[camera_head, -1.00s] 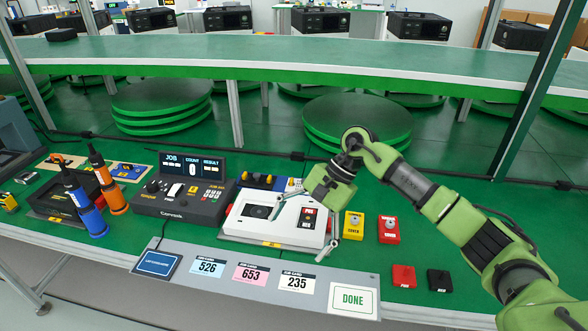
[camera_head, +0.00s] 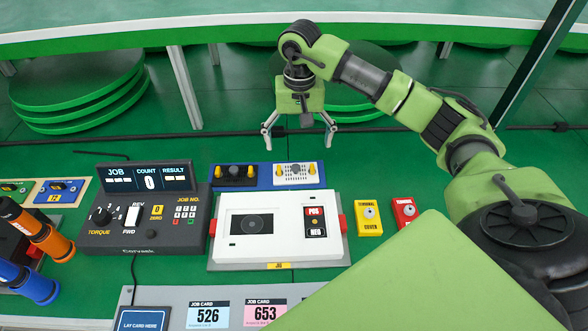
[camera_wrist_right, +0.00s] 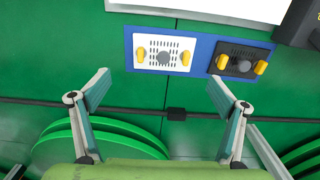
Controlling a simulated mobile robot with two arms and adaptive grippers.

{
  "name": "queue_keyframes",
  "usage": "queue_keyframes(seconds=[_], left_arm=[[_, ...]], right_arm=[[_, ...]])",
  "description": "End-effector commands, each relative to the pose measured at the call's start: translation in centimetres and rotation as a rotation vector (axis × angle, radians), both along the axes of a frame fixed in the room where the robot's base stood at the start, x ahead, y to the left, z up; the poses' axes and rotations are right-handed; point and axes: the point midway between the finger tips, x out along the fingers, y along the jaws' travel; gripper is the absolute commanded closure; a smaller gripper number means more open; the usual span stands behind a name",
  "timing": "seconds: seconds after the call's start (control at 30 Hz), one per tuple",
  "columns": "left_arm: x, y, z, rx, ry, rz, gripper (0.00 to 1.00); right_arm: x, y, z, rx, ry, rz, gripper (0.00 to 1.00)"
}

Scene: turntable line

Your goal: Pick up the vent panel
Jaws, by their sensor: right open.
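The vent panel (camera_head: 296,181) is a small white plate with slots, a grey centre knob and two yellow grips. It lies at the right of a blue tray (camera_head: 265,184), and in the right wrist view it shows at upper middle (camera_wrist_right: 148,59). My right gripper (camera_head: 299,132) is open and empty, its fingers pointing down, just beyond the tray's far edge in the head view. In the wrist view its fingertips (camera_wrist_right: 157,86) are spread to either side, with the panel ahead between them and apart from them. My left gripper is not in view.
A dark panel (camera_head: 235,182) with yellow grips shares the tray. The white device (camera_head: 278,254) lies in front, with the control box (camera_head: 155,222) to its left. Yellow (camera_head: 369,218) and red (camera_head: 405,212) blocks stand right. A black cable runs behind the tray.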

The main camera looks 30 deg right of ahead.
Motion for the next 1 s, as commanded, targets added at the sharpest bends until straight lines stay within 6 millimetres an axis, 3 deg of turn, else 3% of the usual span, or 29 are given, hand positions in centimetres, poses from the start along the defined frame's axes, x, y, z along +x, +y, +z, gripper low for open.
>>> queue_keyframes(seconds=[0.1, 0.4, 0.63, 0.93, 0.97, 1.0], left_arm=[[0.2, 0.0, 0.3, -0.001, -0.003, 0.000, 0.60], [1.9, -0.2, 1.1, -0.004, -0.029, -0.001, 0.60], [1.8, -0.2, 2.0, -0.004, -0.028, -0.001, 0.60], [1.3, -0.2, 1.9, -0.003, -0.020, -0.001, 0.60], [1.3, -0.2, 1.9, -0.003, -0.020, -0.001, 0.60], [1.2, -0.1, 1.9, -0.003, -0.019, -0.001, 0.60]], right_arm=[[0.0, 0.1, -1.9, 0.002, 0.002, 0.000, 0.10], [0.0, 0.3, -4.4, 0.003, 0.004, 0.000, 0.10], [0.2, 0.5, -7.7, 0.002, 0.002, -0.002, 0.10], [0.3, 0.5, -8.4, 0.003, -0.002, 0.000, 0.10], [0.3, 0.5, -8.4, 0.003, -0.002, 0.000, 0.12], [0.3, 0.5, -8.4, 0.003, -0.002, 0.000, 0.23]])
